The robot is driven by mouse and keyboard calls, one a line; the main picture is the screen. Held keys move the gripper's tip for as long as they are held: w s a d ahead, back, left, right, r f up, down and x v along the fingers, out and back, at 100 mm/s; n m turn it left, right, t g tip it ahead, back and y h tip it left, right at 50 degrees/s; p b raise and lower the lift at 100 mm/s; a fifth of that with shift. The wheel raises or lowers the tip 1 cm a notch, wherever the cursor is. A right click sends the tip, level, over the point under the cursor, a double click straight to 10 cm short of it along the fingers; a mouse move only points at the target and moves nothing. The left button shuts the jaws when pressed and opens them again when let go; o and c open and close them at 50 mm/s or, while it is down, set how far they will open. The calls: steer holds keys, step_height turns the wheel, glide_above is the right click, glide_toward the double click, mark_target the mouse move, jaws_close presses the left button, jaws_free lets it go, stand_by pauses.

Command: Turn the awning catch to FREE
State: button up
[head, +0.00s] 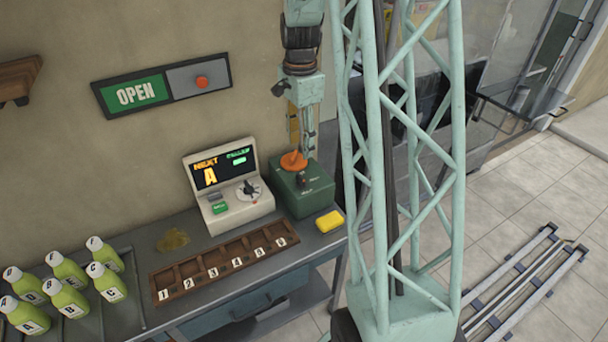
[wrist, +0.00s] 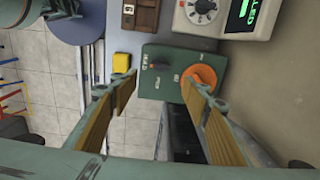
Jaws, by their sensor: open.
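I cannot tell for certain which knob is the awning catch. My gripper (head: 301,146) is above the box, pointing down. In the wrist view its jaws (wrist: 162,88) are spread and empty; the right finger overlaps the orange knob. I cannot tell whether they touch.
A yellow block (head: 329,221) lies in front of the box. A console with a screen (head: 228,185) stands to its left. A numbered wooden tray (head: 222,268) and several green bottles (head: 67,270) are on the counter (head: 190,235). An OPEN sign (head: 138,93) hangs on the wall.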

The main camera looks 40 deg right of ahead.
mark_target(301, 177)
steer(key=shift+f, duration=0.1)
stand_by(0.3)
steer(key=shift+f+b, duration=0.5)
steer(key=shift+f, duration=6.3)
steer(key=shift+c, duration=0.6)
steer(key=c, duration=0.7)
